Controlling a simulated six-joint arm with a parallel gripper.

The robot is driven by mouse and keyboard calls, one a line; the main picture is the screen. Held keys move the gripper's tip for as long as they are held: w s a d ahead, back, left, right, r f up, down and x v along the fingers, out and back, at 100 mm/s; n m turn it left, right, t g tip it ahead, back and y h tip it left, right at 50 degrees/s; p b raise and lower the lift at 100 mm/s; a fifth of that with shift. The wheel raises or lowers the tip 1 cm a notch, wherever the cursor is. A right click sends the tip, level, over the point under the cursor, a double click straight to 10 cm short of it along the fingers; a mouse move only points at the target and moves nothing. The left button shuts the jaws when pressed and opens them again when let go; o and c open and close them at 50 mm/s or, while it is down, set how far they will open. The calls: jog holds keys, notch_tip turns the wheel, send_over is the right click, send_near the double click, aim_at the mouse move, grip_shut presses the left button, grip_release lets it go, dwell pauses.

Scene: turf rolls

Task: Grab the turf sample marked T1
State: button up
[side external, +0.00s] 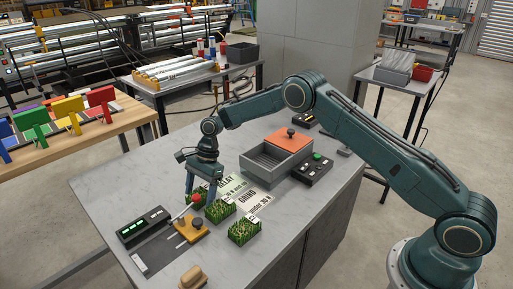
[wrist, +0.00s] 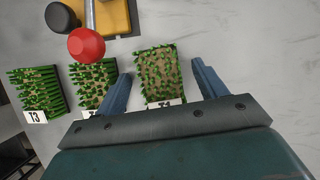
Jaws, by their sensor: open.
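Three green turf samples stand in a row on the grey bench. In the wrist view, one turf sample (wrist: 160,72) lies between the two fingers of my gripper (wrist: 160,68); its white label is partly hidden by the gripper body and seems to read T1. The middle sample (wrist: 93,82) is left of the left finger, its label mostly covered. The sample marked T3 (wrist: 38,90) is at the far left. In the side view my gripper (side external: 201,190) is open and points down around the farthest sample (side external: 194,196), partly hiding it. I cannot tell whether the fingers touch it.
A lever with a red ball knob (side external: 197,198) on a yellow base (side external: 191,229) stands close to the gripper.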

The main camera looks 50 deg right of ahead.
aim_at(200, 191)
dwell(0.4)
jog(key=c, duration=1.1)
jog(key=shift+r, duration=0.1)
jog(key=shift+r, duration=4.95)
